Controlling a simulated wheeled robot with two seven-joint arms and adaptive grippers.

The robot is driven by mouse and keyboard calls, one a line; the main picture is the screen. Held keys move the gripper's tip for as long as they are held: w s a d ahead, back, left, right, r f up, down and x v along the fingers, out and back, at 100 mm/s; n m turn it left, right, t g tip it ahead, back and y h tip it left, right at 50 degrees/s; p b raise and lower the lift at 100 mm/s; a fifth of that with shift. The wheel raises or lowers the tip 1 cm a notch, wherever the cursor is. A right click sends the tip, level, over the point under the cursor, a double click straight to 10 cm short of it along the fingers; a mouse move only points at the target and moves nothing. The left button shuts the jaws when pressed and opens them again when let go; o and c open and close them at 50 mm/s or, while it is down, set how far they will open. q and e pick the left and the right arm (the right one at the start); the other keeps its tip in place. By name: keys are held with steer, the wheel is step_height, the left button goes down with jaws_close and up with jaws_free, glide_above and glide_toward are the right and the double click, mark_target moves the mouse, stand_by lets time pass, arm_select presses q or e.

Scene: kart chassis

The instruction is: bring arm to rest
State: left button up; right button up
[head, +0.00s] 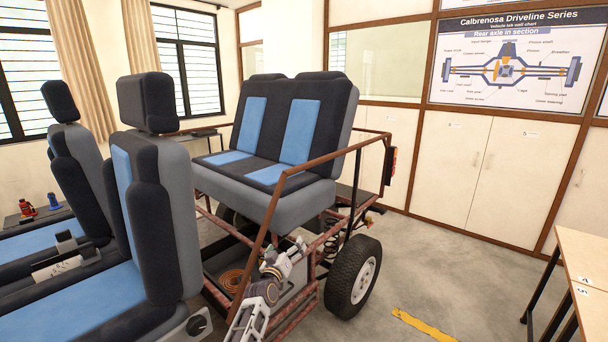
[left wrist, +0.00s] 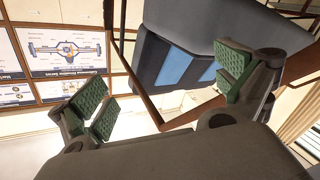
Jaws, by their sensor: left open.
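My left gripper (head: 297,248) shows in the head view beside the brown tube frame of the kart chassis (head: 303,272), below the rear bench seat. My left arm (head: 262,293) rises to it from the bottom edge. In the left wrist view the left gripper (left wrist: 168,88) has its two green-padded fingers wide apart, with nothing between them. The bench seat (left wrist: 180,62) shows beyond the fingers, looking tilted in that view. I cannot tell from these frames whether the gripper touches the frame. My right gripper is in neither view.
The rear bench seat (head: 268,200) and a brown rail (head: 262,250) stand close to my left arm. A rear wheel (head: 353,277) is to its right. Front seats (head: 150,200) fill the left. A table (head: 585,262) stands at right. Floor between wheel and table is open.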

arm_select(q)
steer(key=s+a+f+m+g+y, duration=0.1)
steer(key=s+a+f+g, duration=0.2)
steer(key=f, duration=1)
steer(key=s+f+m+g+y, duration=0.15)
steer(key=s+f, duration=0.45)
steer(key=f, duration=0.7)
steer(key=s+a+f+m+g, duration=0.1)
steer(key=s+a+f+g, duration=0.15)
steer(key=s+f, duration=0.65)
steer(key=s+a+f+m+g, duration=0.1)
steer(key=s+a+f+g, duration=0.15)
steer(key=s+f, duration=0.7)
steer(key=s+a+f+g+y, duration=0.15)
steer(key=s+a+f, duration=0.25)
steer(key=s+f, duration=0.5)
steer(key=s+a+f+g, duration=0.25)
steer(key=s+f, duration=0.45)
steer(key=s, duration=0.4)
steer(key=s+a+f+g, duration=0.1)
steer(key=s+a+f, duration=0.1)
steer(key=s, duration=1.1)
steer(key=s+a+f+g, duration=0.1)
steer(key=s+a+f, duration=0.2)
steer(key=s, duration=1.1)
steer(key=shift+s+a+g+y, duration=0.2)
steer(key=shift+a+g+y, duration=0.15)
steer(key=shift+a, duration=0.1)
steer(key=shift+d+f, duration=0.1)
